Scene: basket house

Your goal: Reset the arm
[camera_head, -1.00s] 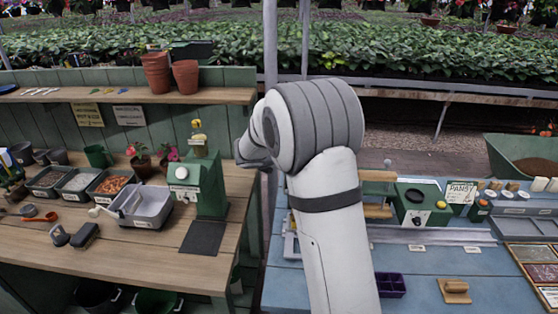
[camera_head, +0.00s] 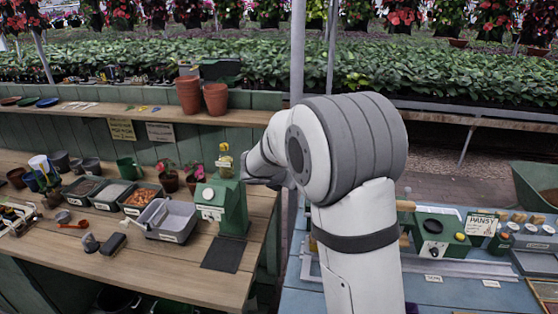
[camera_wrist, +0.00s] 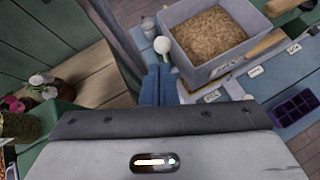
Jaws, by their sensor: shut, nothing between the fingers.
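My white and grey arm rises through the middle of the head view, bending left at its large ribbed joint. The gripper's fingers cannot be made out in that view. In the wrist view, my gripper (camera_wrist: 158,84) shows as two blue-grey fingers side by side, shut with nothing between them. They point at the gap between a wooden surface on the left and a blue bench on the right. A grey bin (camera_wrist: 232,62) of brown grainy material lies just beyond and right of them. A white round knob (camera_wrist: 162,45) is near the fingertips.
The left wooden bench holds a green device (camera_head: 222,205), a grey tub (camera_head: 172,222) and several trays and pots. The right blue bench holds another green device (camera_head: 438,232). A purple tray (camera_wrist: 293,110) shows in the wrist view. Terracotta pots (camera_head: 215,98) stand on the shelf.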

